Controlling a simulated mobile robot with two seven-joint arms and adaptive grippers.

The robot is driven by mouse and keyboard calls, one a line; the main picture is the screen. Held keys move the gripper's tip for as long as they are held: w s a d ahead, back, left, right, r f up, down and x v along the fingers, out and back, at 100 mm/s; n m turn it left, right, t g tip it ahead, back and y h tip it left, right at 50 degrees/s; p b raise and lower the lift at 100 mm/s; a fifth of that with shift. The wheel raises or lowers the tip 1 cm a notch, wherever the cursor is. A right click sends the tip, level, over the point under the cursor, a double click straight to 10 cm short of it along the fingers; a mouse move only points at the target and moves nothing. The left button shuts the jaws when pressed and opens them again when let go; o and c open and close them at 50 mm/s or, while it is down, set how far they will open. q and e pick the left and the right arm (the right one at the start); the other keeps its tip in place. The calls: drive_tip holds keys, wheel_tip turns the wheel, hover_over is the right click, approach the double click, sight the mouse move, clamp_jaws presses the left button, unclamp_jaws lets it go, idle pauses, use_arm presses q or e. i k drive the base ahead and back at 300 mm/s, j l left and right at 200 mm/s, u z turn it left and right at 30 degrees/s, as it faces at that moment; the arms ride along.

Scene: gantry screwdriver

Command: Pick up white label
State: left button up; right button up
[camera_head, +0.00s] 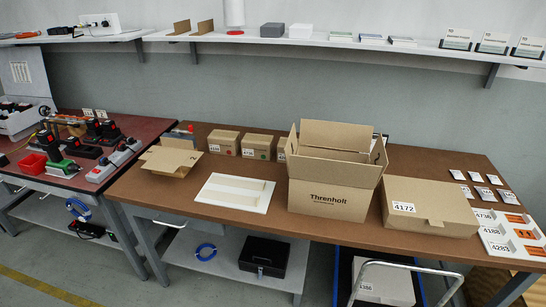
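Several small white labels or cards lie on the brown table's right side, among them one at the back left (457,174) and one at the front right (508,197). Some carry dark print too small to read. A white label reading 4172 (404,207) is stuck on the front of a closed carton (445,206). A white board (490,231) beside it bears several numbers and orange pieces. Which label the task means cannot be told. Neither of my grippers shows.
An open box marked Threnholt (331,200) stands mid-table, near a flat white board (236,203). Small cartons (257,146) line the back. A red-topped bench (150,123) with tools is at left. A shelf (350,42) runs above. A metal handle (400,266) shows in front.

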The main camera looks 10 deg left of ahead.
sight(507, 247)
drive_tip(key=j, duration=0.45)
drive_tip(key=i+j, duration=0.1)
drive_tip(key=j, duration=0.35)
drive_tip(key=l+z, duration=0.1)
drive_tip(key=z, duration=0.4)
drive_tip(key=i+z, duration=0.15)
drive_tip(key=z, duration=0.35)
drive_tip(key=i+z, duration=0.1)
drive_tip(key=z, duration=0.4)
